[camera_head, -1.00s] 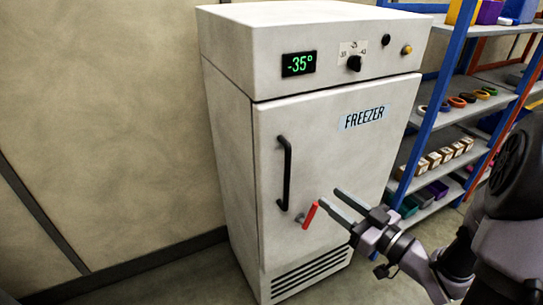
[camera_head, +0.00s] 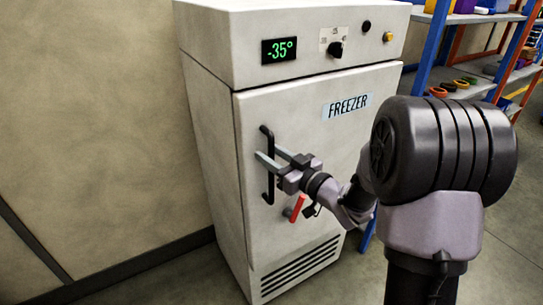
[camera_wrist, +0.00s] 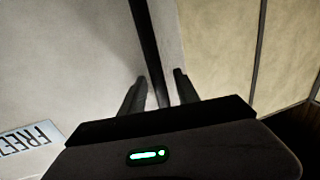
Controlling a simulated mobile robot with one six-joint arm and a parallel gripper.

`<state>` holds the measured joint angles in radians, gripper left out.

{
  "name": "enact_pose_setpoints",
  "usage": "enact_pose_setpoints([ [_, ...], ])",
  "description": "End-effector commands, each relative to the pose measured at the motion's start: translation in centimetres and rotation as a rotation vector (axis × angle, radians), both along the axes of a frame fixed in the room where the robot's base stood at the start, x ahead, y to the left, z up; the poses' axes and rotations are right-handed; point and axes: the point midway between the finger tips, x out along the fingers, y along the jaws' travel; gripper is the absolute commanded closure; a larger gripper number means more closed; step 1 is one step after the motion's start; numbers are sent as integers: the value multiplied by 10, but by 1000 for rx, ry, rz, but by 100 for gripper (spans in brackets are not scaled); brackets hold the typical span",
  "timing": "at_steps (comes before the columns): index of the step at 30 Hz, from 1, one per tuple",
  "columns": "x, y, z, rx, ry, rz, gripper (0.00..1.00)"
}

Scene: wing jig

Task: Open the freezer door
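The white freezer (camera_head: 212,130) stands upright, and its door (camera_head: 335,165) is shut, with no gap showing at its edge. A black vertical bar handle (camera_head: 268,190) is on the left side of the door; it also shows in the wrist view (camera_wrist: 145,30). A red lever (camera_head: 298,208) sits low on the door, right of the handle's lower end. My gripper (camera_head: 268,153) is at the handle's upper half. In the wrist view my gripper (camera_wrist: 160,80) is open, with the bar running between its two fingers and gaps beside it. Contact cannot be told.
The freezer's top panel has a display (camera_head: 279,50) reading -35° and a black knob (camera_head: 336,49). A shelf rack (camera_head: 460,75) with small items stands to the right. A plain wall (camera_head: 95,120) is on the left. The floor by the freezer's left side is clear.

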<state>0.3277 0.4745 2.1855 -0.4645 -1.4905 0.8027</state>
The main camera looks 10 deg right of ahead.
Motion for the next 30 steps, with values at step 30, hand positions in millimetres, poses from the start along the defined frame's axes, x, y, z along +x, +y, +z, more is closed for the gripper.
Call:
enact_pose_setpoints([
  [30,-1,0,0,-1,0,1,100],
])
